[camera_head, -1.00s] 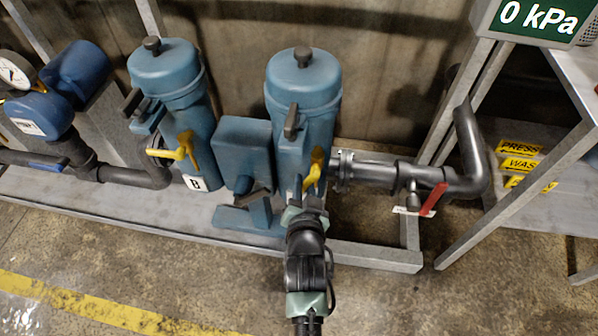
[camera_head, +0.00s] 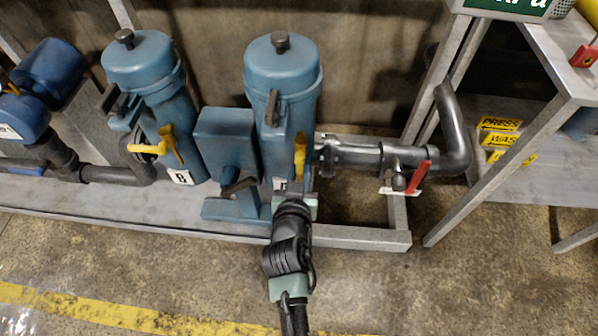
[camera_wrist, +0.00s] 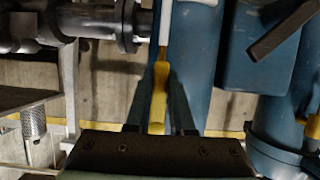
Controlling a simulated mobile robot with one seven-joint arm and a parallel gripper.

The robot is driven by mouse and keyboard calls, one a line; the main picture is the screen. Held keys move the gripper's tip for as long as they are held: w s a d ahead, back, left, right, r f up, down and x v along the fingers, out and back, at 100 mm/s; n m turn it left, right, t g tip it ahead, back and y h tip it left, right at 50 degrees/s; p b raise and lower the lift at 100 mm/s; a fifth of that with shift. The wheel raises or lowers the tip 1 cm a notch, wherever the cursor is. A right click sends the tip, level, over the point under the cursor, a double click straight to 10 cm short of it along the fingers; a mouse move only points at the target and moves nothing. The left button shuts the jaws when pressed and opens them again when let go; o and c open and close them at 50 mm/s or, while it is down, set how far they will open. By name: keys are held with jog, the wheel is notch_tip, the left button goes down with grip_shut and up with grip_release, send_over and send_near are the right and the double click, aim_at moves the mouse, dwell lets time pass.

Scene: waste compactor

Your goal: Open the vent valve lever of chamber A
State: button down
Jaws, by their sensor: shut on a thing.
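Chamber A is the right-hand blue canister (camera_head: 283,85); its letter label is mostly hidden behind my gripper. Its yellow vent valve lever (camera_head: 300,155) is on its front right side and looks near upright in the head view. In the wrist view the yellow lever (camera_wrist: 159,95) runs lengthwise between my two dark fingers. My gripper (camera_wrist: 158,105) is shut on it. In the head view my gripper (camera_head: 296,190) is at the lower front of chamber A, its fingertips hard to make out.
A blue box (camera_head: 226,145) stands between the canisters. A pipe with a red handle (camera_head: 418,178) runs right. A metal bench (camera_head: 500,150) stands far right. The floor in front is clear.

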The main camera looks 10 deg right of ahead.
jog(key=c, duration=0.8)
grip_release()
jog(key=p+v, duration=0.2)
jog(key=v, duration=1.1)
